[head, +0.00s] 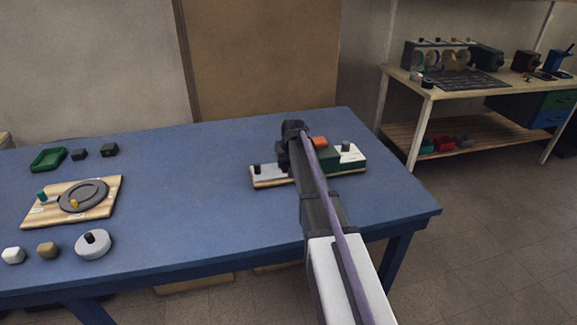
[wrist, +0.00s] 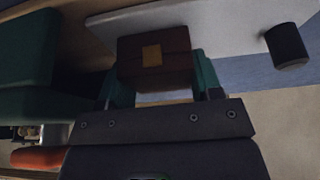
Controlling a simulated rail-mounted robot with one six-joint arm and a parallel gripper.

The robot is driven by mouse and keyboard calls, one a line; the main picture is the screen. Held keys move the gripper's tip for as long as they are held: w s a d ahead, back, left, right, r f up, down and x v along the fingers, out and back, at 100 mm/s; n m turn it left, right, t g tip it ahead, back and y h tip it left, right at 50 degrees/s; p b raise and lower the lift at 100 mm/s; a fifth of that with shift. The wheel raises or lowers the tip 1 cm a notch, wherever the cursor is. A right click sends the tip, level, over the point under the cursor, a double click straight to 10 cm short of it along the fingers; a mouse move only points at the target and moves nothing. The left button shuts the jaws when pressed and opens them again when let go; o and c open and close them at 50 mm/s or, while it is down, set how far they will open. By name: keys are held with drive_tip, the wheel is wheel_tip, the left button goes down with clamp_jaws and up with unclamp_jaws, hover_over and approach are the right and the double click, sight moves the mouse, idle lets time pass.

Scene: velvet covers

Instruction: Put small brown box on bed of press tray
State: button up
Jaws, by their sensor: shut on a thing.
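The small brown box (wrist: 155,62), dark brown with a tan square on its face, is between the teal fingers of my gripper (wrist: 162,82) in the wrist view. My gripper is shut on it. The press tray (head: 267,183) is a wooden board at the right of the blue table. It has a pale bed (head: 273,172), also seen in the wrist view (wrist: 205,17), and a green block (head: 352,160). My gripper is over the bed; I cannot tell whether the box touches it. My arm hides the box in the head view.
A black knob (wrist: 286,46) stands at one end of the bed and the green block (wrist: 28,50) at the other. An orange part (head: 320,142) is beside the green block. Another wooden board (head: 45,213) and small objects are at the table's left. The table middle is clear.

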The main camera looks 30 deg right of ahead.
drive_tip(key=shift+f, duration=0.2)
drive_tip(key=o, duration=0.9)
drive_tip(key=shift+r, duration=0.1)
drive_tip(key=shift+r, duration=0.3)
drive_tip(key=d+p+v, duration=0.1)
drive_tip(key=p+v, duration=1)
drive_tip(key=v, duration=0.1)
drive_tip(key=s+a+g, duration=0.1)
drive_tip(key=s+a, duration=0.6)
drive_tip(key=s, duration=0.2)
drive_tip(key=s+a+f+n+g, duration=0.1)
drive_tip(key=s+a+g, duration=0.1)
drive_tip(key=s+a, duration=0.5)
drive_tip(key=s+a+n+g+y, duration=0.1)
drive_tip(key=s+a, duration=0.7)
drive_tip(key=s, duration=0.3)
drive_tip(key=shift+f, duration=0.35)
